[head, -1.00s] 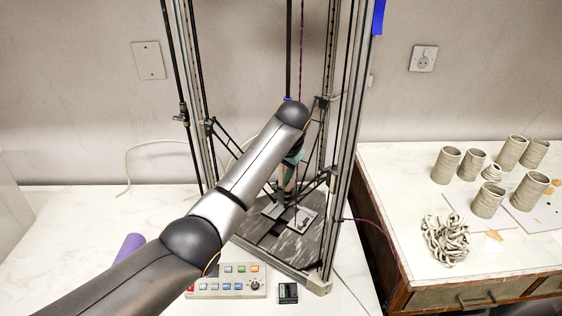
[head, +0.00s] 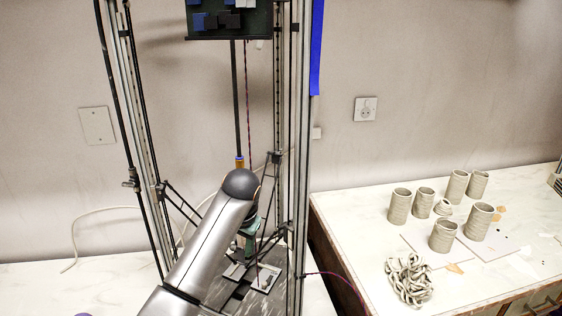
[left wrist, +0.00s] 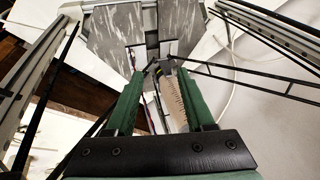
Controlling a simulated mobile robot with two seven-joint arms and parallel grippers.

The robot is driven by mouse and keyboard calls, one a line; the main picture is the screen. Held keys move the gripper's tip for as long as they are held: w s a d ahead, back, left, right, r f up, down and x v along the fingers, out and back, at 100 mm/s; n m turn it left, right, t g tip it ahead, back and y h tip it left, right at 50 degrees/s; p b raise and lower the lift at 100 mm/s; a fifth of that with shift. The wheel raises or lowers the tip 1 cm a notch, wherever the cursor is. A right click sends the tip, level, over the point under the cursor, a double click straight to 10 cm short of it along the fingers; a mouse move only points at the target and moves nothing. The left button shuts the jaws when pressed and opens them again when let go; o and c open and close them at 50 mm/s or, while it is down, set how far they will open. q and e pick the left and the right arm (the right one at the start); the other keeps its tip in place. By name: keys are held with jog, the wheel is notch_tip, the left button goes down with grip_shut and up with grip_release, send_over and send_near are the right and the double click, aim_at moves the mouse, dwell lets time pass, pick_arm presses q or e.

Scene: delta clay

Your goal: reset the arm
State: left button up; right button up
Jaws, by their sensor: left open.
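My left arm comes in from the lower left in the head view and reaches inside the tall delta clay printer (head: 301,150). My left gripper (head: 248,235) is partly hidden behind the arm's rounded joint, above the printer's base. In the left wrist view its two green fingers (left wrist: 160,75) are apart. A beige, ridged tube-like piece (left wrist: 174,105) shows between them, close to the right finger; I cannot tell whether they touch. Grey marbled plates (left wrist: 118,30) lie beyond the fingertips. My right gripper is not in view.
Thin black rods and metal posts surround my left gripper closely. A table (head: 345,215) at the right bears several ribbed clay cylinders (head: 399,206) and a heap of clay coils (head: 408,280). A dark board (head: 229,20) hangs at the top. A wall socket (head: 366,109) is behind.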

pick_arm(q)
jog(key=s+a+f+h, duration=0.2)
jog(key=s+f, duration=1.4)
jog(key=s+a+n, duration=0.1)
jog(key=s+a, duration=0.1)
jog(key=s, duration=0.8)
jog(key=s+a, duration=0.3)
jog(key=s, duration=0.8)
jog(key=w+d+f+t+h, duration=0.1)
jog(key=w+d+f+t, duration=0.1)
jog(key=f, duration=0.3)
jog(key=w+d+f+t+h, duration=0.1)
jog(key=w+d+f+t, duration=0.1)
jog(key=f, duration=0.4)
jog(key=shift+w+d+f+t, duration=0.25)
jog(key=shift+d+t, duration=0.1)
jog(key=shift+t, duration=0.35)
